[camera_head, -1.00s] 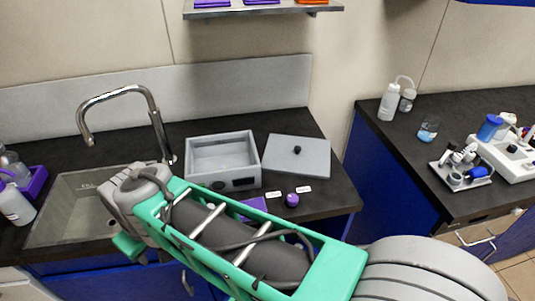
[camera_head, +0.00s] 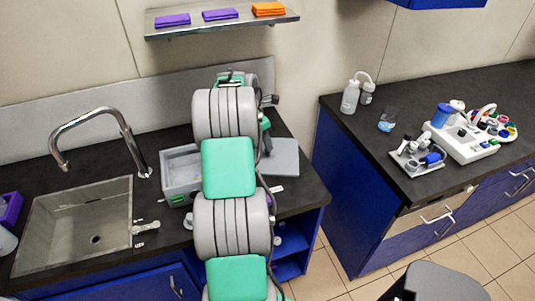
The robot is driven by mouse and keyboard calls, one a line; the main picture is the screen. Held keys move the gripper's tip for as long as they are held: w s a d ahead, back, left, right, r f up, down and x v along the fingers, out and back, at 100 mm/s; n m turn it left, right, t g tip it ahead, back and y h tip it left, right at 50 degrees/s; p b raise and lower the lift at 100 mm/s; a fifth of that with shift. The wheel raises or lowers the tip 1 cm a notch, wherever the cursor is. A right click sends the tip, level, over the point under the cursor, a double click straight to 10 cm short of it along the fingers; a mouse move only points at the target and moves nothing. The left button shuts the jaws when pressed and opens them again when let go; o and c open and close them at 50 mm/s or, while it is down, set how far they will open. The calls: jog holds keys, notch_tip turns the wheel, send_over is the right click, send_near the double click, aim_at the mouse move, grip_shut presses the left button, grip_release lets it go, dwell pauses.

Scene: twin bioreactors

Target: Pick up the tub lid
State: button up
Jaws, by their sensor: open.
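The tub lid (camera_head: 286,158) is a flat grey plate lying on the dark counter, right of the tub. My arm covers its left part, and its black knob is hidden. The open grey tub (camera_head: 180,187) stands to its left, and my arm hides its right side. My arm rises across the counter between them and reaches up toward the back wall. My gripper cannot be made out, as the arm's own links hide its fingers, so its distance from the lid cannot be told.
A sink (camera_head: 85,230) with a tall curved tap (camera_head: 120,118) is on the left. A shelf (camera_head: 225,22) with purple and orange items hangs above the arm. A second counter (camera_head: 470,90) at right holds bottles (camera_head: 350,97) and a white rack (camera_head: 470,140).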

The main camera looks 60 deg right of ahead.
aim_at(268, 153)
jog(key=p+x, duration=0.1)
jog(key=x, duration=0.3)
jog(key=shift+d+f, duration=0.2)
jog(key=shift+f, duration=0.1)
jog(key=shift+w, duration=0.1)
grip_shut()
